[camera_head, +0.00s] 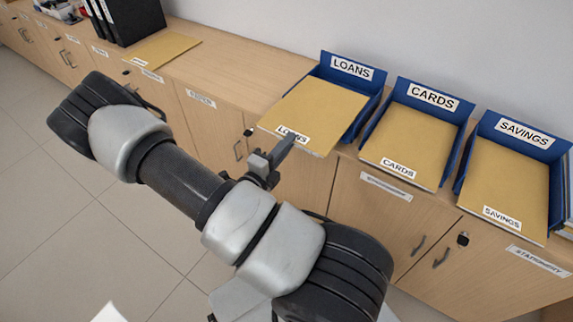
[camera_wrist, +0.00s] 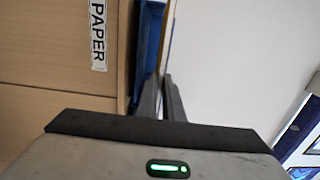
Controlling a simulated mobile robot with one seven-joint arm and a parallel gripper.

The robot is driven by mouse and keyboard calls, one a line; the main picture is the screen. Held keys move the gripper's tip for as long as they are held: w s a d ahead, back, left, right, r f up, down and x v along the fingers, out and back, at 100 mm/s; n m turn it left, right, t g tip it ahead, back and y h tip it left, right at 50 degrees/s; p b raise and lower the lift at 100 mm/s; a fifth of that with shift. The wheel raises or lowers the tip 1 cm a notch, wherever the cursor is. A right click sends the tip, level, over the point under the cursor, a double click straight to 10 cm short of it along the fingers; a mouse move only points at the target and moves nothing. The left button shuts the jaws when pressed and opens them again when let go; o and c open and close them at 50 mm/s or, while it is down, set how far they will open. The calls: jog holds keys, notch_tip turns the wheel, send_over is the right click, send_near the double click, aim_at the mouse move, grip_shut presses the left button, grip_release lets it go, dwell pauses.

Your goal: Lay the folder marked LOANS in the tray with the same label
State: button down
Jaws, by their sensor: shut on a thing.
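The tan LOANS folder (camera_head: 322,108) has a white label at its front edge. My gripper (camera_head: 283,150) is shut on that front edge, just beside the label. The folder lies over the blue LOANS tray (camera_head: 351,68), below its labelled back wall. It sits toward the left of the tray, hiding much of the left side, and its front juts out past the counter edge. I cannot tell whether it rests on the tray floor. In the wrist view my fingers (camera_wrist: 161,97) close on a thin edge beside a blue tray wall (camera_wrist: 149,45).
Right of it stand the CARDS tray (camera_head: 430,91) and the SAVINGS tray (camera_head: 524,133), each with its own tan folder. Another tan folder (camera_head: 165,47) lies at the left near black binders (camera_head: 128,18). The counter (camera_head: 235,68) between is clear.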

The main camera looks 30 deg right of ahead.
jog(key=shift+w+d+f+b, duration=0.3)
jog(key=shift+d+f+b, duration=0.3)
jog(key=shift+d, duration=0.1)
jog(key=shift+w+d+f+b, duration=0.25)
jog(key=shift+d+f+b, duration=0.3)
jog(key=shift+d+f, duration=0.15)
jog(key=shift+w+d+f+b, duration=0.3)
jog(key=shift+d+f+b, duration=0.25)
jog(key=shift+d, duration=0.2)
jog(key=shift+b+x, duration=0.75)
jog(key=shift+x, duration=1.75)
jog(key=shift+f, duration=0.3)
jog(key=c, duration=1.8)
grip_release()
jog(key=shift+s, duration=0.1)
jog(key=shift+c, duration=0.2)
jog(key=shift+a, duration=0.15)
jog(key=p+v, duration=0.2)
jog(key=v, duration=1.5)
jog(key=shift+p, duration=0.35)
